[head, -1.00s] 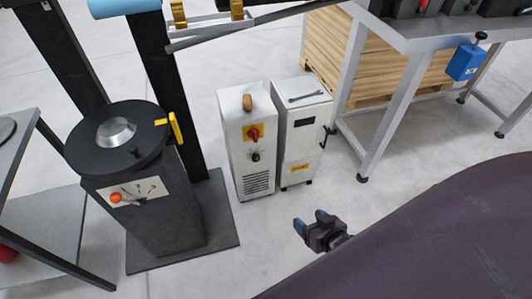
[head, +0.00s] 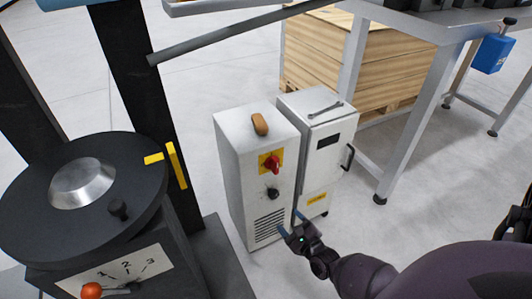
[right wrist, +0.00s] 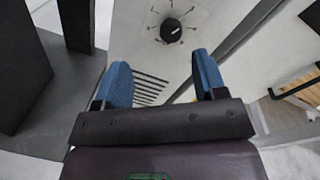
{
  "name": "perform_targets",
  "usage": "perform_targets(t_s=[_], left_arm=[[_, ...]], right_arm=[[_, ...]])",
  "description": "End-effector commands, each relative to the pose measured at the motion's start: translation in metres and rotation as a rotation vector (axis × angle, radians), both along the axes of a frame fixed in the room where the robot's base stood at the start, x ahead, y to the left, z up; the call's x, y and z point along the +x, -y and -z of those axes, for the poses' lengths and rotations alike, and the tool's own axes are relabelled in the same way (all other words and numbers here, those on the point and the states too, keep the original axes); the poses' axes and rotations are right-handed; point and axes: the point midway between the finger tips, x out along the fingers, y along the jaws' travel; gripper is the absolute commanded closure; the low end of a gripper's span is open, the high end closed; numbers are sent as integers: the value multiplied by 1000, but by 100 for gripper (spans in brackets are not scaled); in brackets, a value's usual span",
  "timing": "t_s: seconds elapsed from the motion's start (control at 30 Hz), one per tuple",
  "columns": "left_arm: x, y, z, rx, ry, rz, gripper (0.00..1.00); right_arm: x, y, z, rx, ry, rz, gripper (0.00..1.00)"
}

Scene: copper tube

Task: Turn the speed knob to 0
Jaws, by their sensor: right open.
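A black round knob (head: 273,193) sits on the front of a light grey cabinet (head: 240,185), below a red switch on a yellow plate (head: 271,163). In the right wrist view the knob (right wrist: 171,31) has a pale pointer line and a ring of dark dial marks around it; any numbers are too small to read. My right gripper (head: 289,222) is open and empty, below and slightly right of the knob in the head view. In the wrist view its two blue fingertips (right wrist: 160,66) lie apart, below the knob and not touching it. My left gripper is not in view.
A second cabinet (head: 318,165) with a dark handle and a wrench (head: 325,108) on top stands close on the right. A black machine (head: 85,190) with an orange-tipped lever (head: 91,291) stands left. A grey bench leg (head: 415,110) is at right. Floor between is clear.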

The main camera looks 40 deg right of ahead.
Motion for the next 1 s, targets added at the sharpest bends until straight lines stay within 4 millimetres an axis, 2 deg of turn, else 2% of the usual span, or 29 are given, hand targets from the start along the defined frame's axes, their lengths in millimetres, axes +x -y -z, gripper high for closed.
perform_targets(t_s=[0.03, 0.2, 0.47, 0.8, 1.0], left_arm=[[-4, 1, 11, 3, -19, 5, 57], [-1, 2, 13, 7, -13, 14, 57], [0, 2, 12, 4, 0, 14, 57], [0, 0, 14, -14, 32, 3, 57], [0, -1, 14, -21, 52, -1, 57]], right_arm=[[1, 6, 20, 72, 9, 26, 35], [17, 20, 29, 245, 87, 81, 35], [38, 27, 27, 298, 119, 95, 35], [91, 39, 29, 296, 114, 93, 35], [116, 46, 28, 294, 115, 94, 35]])
